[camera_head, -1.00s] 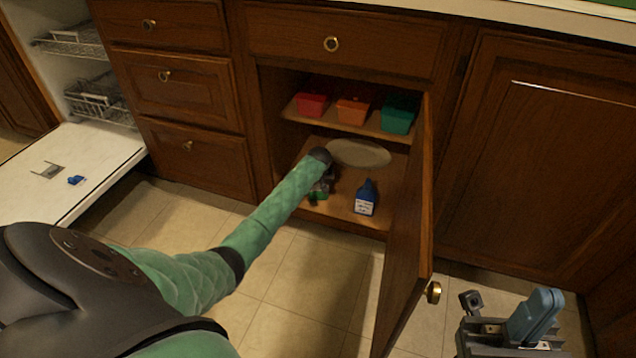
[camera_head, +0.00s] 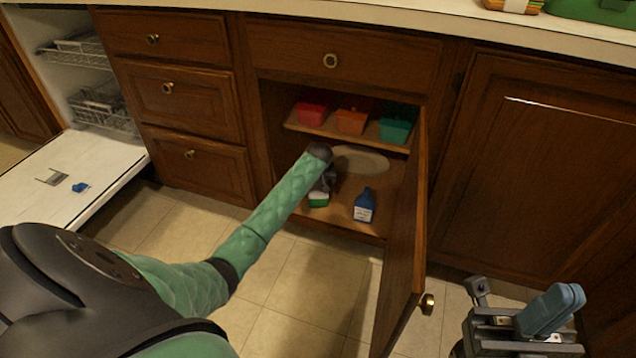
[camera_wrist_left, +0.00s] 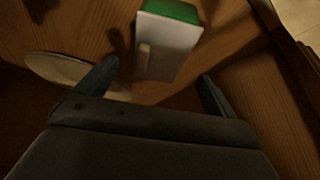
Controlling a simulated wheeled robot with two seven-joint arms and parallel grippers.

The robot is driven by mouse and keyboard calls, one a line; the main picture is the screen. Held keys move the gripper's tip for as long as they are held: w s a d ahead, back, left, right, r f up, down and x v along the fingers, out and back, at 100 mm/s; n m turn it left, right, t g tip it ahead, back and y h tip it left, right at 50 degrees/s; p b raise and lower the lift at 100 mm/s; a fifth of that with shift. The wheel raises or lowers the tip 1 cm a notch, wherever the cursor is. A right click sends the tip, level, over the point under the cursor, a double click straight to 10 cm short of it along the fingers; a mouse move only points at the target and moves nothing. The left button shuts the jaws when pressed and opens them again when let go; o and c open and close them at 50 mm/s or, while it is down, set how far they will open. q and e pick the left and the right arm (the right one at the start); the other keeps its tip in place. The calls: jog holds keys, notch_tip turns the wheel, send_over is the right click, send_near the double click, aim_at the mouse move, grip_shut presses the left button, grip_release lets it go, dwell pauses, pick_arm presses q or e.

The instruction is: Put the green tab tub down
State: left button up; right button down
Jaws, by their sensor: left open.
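The green tab tub (camera_head: 318,201), white with a green top, stands on the cabinet floor near its front left. In the left wrist view the tub (camera_wrist_left: 168,45) is just beyond the fingertips, apart from both. My left gripper (camera_head: 326,184) is open inside the cabinet, right behind the tub and partly hidden by its own wrist. Its two fingers (camera_wrist_left: 158,78) are spread with an empty gap between them. My right gripper (camera_head: 520,310) is outside the cabinet at lower right, with a blue part at its right side; whether it is open is unclear.
A blue bottle (camera_head: 364,205) stands right of the tub, and a pale plate (camera_head: 360,159) lies behind. Red (camera_head: 311,113), orange (camera_head: 351,121) and green bins (camera_head: 395,130) sit on the shelf above. The open cabinet door (camera_head: 407,235) bounds the right side.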

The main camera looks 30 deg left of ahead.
pick_arm(q)
jog(key=shift+p+v, duration=0.4)
jog(key=shift+v, duration=1.4)
